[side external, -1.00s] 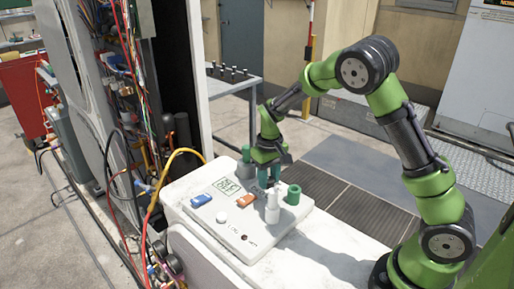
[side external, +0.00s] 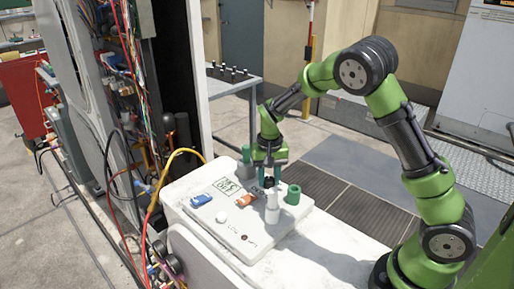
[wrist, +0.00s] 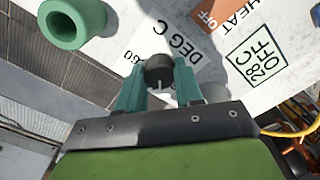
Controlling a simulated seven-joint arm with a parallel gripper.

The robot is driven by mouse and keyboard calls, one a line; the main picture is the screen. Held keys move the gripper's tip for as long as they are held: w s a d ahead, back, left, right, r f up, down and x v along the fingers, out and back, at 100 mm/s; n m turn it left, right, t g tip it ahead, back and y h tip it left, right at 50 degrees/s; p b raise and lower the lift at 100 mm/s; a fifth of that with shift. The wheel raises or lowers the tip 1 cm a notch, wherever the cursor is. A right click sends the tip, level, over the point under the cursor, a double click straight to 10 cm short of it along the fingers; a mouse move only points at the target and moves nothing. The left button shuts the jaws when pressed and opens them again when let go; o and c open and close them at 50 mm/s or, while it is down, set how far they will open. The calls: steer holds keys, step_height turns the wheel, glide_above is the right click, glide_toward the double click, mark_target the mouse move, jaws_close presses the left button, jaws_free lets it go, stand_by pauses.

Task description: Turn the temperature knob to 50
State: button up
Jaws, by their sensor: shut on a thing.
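The temperature knob (wrist: 158,68) is small and black, with a light pointer line, on the white control panel (side external: 203,222). My gripper (wrist: 159,80) is shut on the knob, one teal finger on each side. In the side view my gripper (side external: 269,181) reaches down to the panel, and the knob shows dark between the fingers, partly hidden by a white post. The wrist view shows a "DEG C" label (wrist: 177,42) and a "60" mark by the knob; other scale marks are hidden.
Close to my gripper are a white bottle-like post (side external: 272,210), a green ring-shaped cylinder (side external: 293,195) and a grey-green cylinder (side external: 246,163). An orange switch (side external: 245,200) and blue switch (side external: 201,200) sit on the panel. Hoses and wires hang at left.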

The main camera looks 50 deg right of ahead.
mark_target(269, 179)
steer(key=m, duration=1.1)
steer(key=shift+m, duration=0.4)
steer(key=shift+r, duration=0.1)
steer(key=o, duration=1)
steer(key=shift+o, duration=0.2)
step_height(269, 179, up, 17)
